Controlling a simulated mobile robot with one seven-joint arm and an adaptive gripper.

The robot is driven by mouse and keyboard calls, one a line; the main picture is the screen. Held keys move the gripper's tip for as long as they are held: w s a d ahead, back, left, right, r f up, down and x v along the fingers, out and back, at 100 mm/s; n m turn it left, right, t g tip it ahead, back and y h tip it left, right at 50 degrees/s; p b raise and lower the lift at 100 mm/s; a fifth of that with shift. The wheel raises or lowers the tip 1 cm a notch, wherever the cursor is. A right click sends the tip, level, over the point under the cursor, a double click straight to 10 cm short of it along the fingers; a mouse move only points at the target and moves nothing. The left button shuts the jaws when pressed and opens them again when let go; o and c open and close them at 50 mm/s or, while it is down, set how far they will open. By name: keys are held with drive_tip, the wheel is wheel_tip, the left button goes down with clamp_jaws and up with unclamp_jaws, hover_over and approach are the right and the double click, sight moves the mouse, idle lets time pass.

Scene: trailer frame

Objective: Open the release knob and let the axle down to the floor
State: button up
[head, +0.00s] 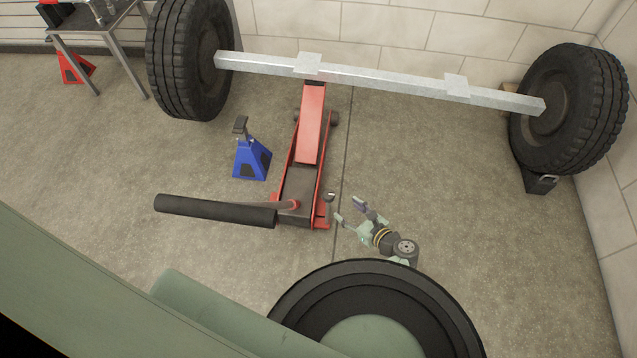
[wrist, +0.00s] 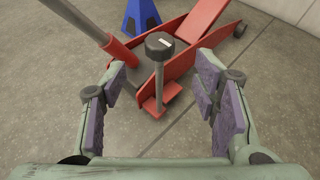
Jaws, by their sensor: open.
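A red floor jack (head: 311,125) stands on the floor with its lifting arm under the silver axle beam (head: 380,77). The axle carries a tyre at each end. The release knob, a dark round cap on a thin stem, shows at the jack's near right corner (head: 330,197). In the wrist view the knob (wrist: 160,45) stands upright ahead, between the fingers but beyond them. The jack's handle (head: 215,210) has a black grip and points left. My gripper (head: 348,211) is open and empty, just right of the knob; the purple pads (wrist: 163,100) are apart and touch nothing.
A blue jack stand (head: 251,160) stands on the floor left of the jack. The left tyre (head: 190,58) is near a metal table (head: 100,30) and a red stand (head: 75,66). A black chock (head: 540,182) sits at the right tyre (head: 570,108).

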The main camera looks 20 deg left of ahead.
sight(330, 195)
drive_tip(key=x, duration=1.1)
drive_tip(key=shift+w+a+r+b, duration=0.1)
drive_tip(key=shift+w+a+b, duration=0.1)
drive_tip(key=shift+a+b, duration=0.15)
drive_tip(key=shift+c, duration=0.4)
drive_tip(key=c, duration=1)
